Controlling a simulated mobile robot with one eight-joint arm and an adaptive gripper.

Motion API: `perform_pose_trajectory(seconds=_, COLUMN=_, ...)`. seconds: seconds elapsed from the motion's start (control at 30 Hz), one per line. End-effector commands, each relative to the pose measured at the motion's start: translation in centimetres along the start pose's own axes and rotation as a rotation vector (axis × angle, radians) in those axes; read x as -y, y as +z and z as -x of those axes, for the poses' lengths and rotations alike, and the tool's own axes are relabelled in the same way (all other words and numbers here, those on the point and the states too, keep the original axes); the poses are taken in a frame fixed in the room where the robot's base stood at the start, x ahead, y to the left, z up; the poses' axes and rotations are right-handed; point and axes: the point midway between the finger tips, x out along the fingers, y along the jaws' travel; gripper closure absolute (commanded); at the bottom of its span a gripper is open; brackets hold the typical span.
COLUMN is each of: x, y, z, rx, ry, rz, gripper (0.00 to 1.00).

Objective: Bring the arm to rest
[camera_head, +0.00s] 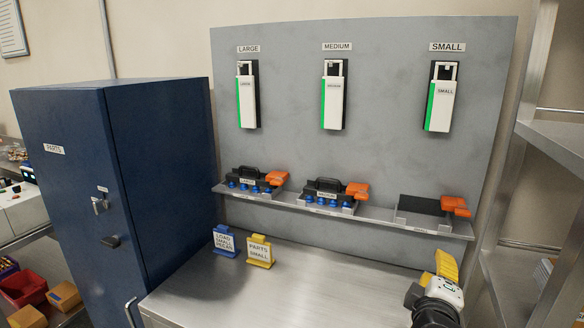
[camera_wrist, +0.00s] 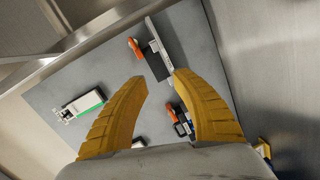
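My gripper (camera_head: 446,264) is at the lower right in the head view, above the right part of the metal table and in front of the shelf. Its two yellow fingers in the wrist view (camera_wrist: 158,82) stand apart with nothing between them. Beyond the fingertips lies the rightmost tray (camera_head: 421,217) on the shelf, with a dark inside and an orange latch; it also shows in the wrist view (camera_wrist: 155,52). No part of the gripper visibly touches it.
LARGE (camera_head: 247,94), MEDIUM (camera_head: 334,97) and SMALL (camera_head: 441,98) holders hang on the grey panel. Two trays with blue pieces (camera_head: 249,183) (camera_head: 329,196) sit on the ledge. Blue (camera_head: 224,242) and yellow (camera_head: 260,251) signs stand on the table. A blue cabinet (camera_head: 115,190) stands left; metal shelving (camera_head: 560,145) right.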

Motion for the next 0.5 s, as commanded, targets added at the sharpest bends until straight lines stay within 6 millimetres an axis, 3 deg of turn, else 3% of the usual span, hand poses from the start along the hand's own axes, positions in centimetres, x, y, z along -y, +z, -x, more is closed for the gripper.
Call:
perform_pose_trajectory(seconds=0.27, x=3.4, y=3.0, z=2.9, rx=0.145, ry=-0.249, rz=-0.359, gripper=0.68)
perform_pose_trajectory(seconds=0.37, x=5.8, y=3.5, z=5.6, rx=0.221, ry=-0.403, rz=-0.543, gripper=0.68)
perform_pose_trajectory(seconds=0.5, x=9.0, y=2.5, z=10.6, rx=0.309, ry=-0.634, rz=-0.783, gripper=0.68)
